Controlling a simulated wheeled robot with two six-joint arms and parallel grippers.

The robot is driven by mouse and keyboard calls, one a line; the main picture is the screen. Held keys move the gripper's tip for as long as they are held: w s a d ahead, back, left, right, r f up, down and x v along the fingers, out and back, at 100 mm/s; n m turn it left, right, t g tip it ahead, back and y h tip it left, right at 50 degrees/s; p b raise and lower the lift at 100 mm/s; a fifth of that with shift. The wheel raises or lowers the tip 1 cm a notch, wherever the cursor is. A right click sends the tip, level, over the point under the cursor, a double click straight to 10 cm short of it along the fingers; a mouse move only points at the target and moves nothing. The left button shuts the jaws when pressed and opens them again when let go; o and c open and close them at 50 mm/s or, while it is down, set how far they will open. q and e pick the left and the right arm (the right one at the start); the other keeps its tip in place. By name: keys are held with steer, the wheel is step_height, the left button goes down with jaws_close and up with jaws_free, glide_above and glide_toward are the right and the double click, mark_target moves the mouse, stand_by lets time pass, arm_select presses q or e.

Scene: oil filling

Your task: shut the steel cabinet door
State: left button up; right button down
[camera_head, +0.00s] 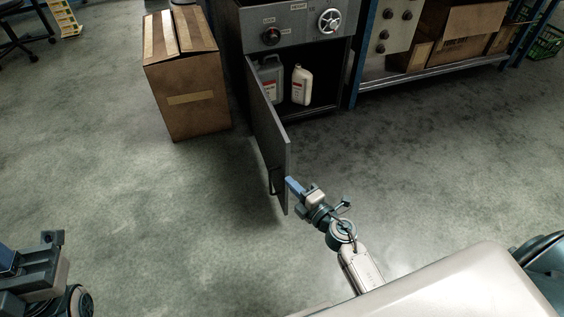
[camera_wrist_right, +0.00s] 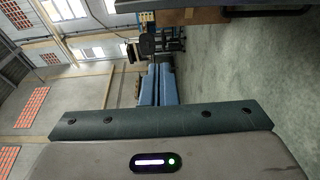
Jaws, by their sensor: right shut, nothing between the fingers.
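The steel cabinet (camera_head: 292,22) stands at the top middle of the head view. Its grey door (camera_head: 268,125) hangs wide open, swung out towards me from the left side of the opening. A dark handle (camera_head: 274,183) shows low on the door's left face, near its free edge. My right gripper (camera_head: 291,183) is shut and empty, with its blue fingertips right beside the door's free edge, on the right. I cannot tell whether they touch it. The shut blue fingers show in the right wrist view (camera_wrist_right: 157,86). My left gripper (camera_head: 8,262) is partly cut off at the left edge.
A cardboard box (camera_head: 187,85) stands on the floor left of the door. A shelf with boxes (camera_head: 465,35) stands to the right. The floor right of the door is clear apart from my arm.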

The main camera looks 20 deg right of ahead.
mark_target(286, 161)
steer(key=b+x, duration=0.1)
steer(key=x, duration=0.9)
steer(key=d+b, duration=0.1)
steer(key=d, duration=0.3)
steer(key=shift+s, duration=0.15)
steer(key=shift+d, duration=0.15)
